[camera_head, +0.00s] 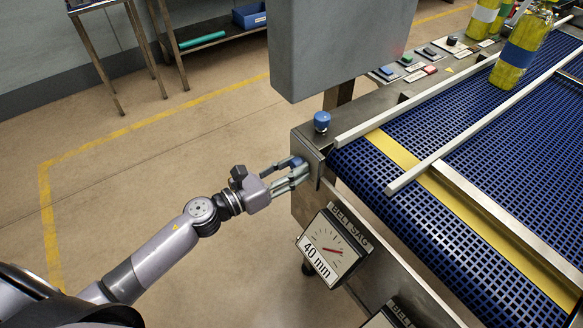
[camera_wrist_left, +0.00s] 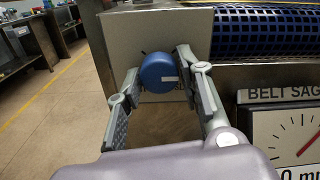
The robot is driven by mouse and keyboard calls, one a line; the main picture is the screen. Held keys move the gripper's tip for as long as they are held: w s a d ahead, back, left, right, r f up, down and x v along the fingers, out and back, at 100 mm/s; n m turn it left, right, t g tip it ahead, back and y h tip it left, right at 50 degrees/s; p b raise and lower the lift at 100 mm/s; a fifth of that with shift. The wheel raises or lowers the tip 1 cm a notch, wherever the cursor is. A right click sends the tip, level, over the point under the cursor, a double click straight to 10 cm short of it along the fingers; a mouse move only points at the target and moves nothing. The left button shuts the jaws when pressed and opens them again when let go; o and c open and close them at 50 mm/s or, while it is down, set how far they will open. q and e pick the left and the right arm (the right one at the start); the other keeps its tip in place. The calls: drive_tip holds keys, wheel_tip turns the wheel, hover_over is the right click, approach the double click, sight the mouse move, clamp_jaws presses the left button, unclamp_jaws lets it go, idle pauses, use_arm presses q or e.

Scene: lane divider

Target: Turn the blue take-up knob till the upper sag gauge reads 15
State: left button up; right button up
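The blue take-up knob (camera_wrist_left: 159,74) has a pale mark on its face and sits on a metal end plate of the conveyor. It also shows in the head view (camera_head: 297,161), partly covered by my fingers. My left gripper (camera_head: 294,173) is at the plate with one finger on each side of the knob, seemingly closed against it; the fingers show in the left wrist view (camera_wrist_left: 160,83). The upper sag gauge (camera_head: 331,249) is a tilted white dial marked BELT SAG and 40 mm, with a red needle pointing right; its small numbers are unreadable. My right gripper is not seen.
A second gauge (camera_head: 395,316) is cut off at the lower edge. Another blue knob (camera_head: 321,121) stands on the frame's top corner, near a grey box (camera_head: 335,45). The blue belt (camera_head: 470,150) carries yellow bottles (camera_head: 517,58).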

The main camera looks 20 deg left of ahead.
use_arm(q)
drive_tip(key=c, duration=0.7)
drive_tip(key=shift+o, duration=0.2)
drive_tip(key=shift+n, duration=0.3)
